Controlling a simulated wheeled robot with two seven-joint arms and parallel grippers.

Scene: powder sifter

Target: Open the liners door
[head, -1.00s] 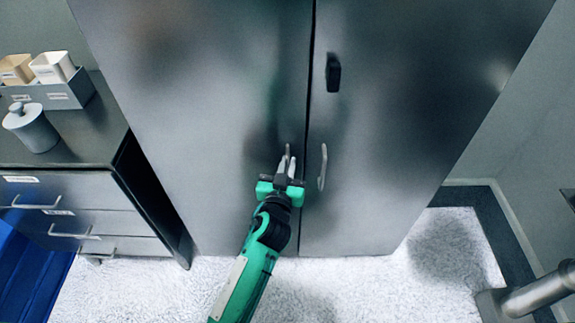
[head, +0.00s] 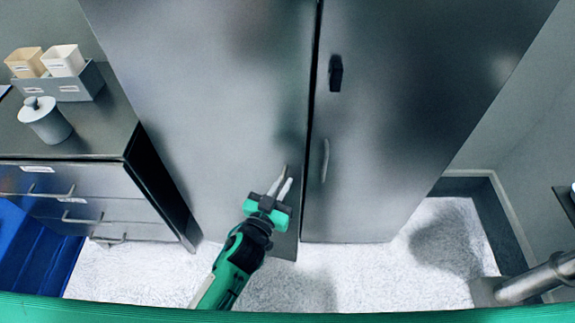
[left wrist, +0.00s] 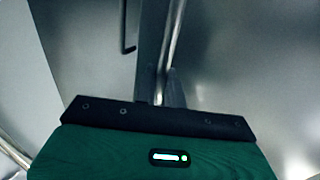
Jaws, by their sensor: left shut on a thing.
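A tall grey metal cabinet has two doors. Its left door (head: 215,110) stands slightly out from the right door (head: 385,150) at the lower edge. My left gripper (head: 281,181) is shut on the left door's handle (left wrist: 172,40), which runs up between the fingers in the left wrist view. In the head view the fingers mostly hide this handle. The right door's handle (head: 325,160) is free, just right of the gripper. A black latch (head: 335,74) sits above it on the right door. My right gripper is not in view.
A drawer unit (head: 85,190) stands close on the left, with a grey lidded pot (head: 46,121) and a grey holder (head: 70,85) with cups on top. A blue bin (head: 35,250) is at lower left. Pale floor (head: 400,275) is clear in front.

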